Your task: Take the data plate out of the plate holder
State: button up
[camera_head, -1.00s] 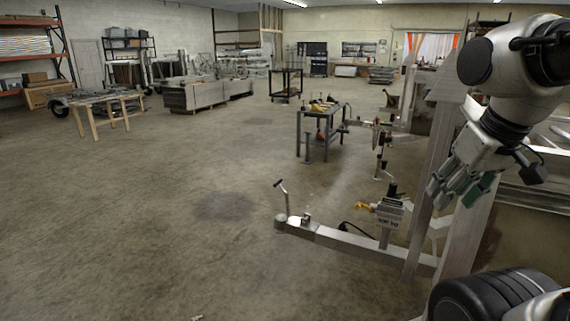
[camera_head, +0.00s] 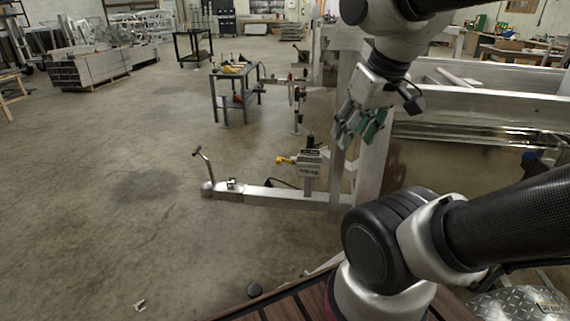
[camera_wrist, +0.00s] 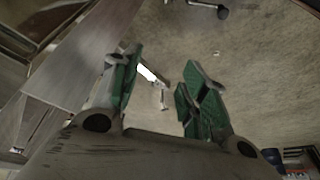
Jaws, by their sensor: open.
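My gripper (camera_head: 360,122) hangs in front of an upright aluminium post of the trailer in the head view. Its green-padded fingers are apart and hold nothing that I can see. In the wrist view the open fingers (camera_wrist: 158,90) point toward the concrete floor. A small bright white piece (camera_wrist: 147,73) and a pale grey part show between and beyond them; I cannot tell whether these are the data plate or its holder. I cannot make out the data plate or the plate holder for certain in either view.
The trailer tongue (camera_head: 275,193) reaches left near the floor, with a winch (camera_head: 308,163) and a crank standing on it. The aluminium trailer rail (camera_head: 480,98) runs right behind my arm. A steel worktable (camera_head: 235,90) stands farther back. Floor to the left is open.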

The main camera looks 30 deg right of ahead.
aim_at(310, 152)
jog(key=u, duration=1.25)
jog(key=i+j+u, duration=0.15)
jog(key=j, duration=0.3)
jog(key=i+j+u, duration=0.2)
jog(key=j, duration=0.2)
jog(key=j+u, duration=0.15)
jog(key=j, duration=0.3)
jog(key=i+j+z, duration=0.2)
jog(key=i+z, duration=0.15)
jog(key=i, duration=0.15)
jog(key=i+j+z, duration=0.3)
jog(key=i+l+z, duration=0.2)
jog(key=z, duration=0.25)
jog(key=i+z, duration=0.85)
jog(key=i+j+z, duration=0.2)
jog(key=z, duration=0.25)
jog(key=i+j+z, duration=0.25)
jog(key=z, duration=0.2)
jog(key=i+z, duration=0.75)
jog(key=i+j+z, duration=0.15)
jog(key=i+z, duration=0.25)
jog(key=i, duration=0.4)
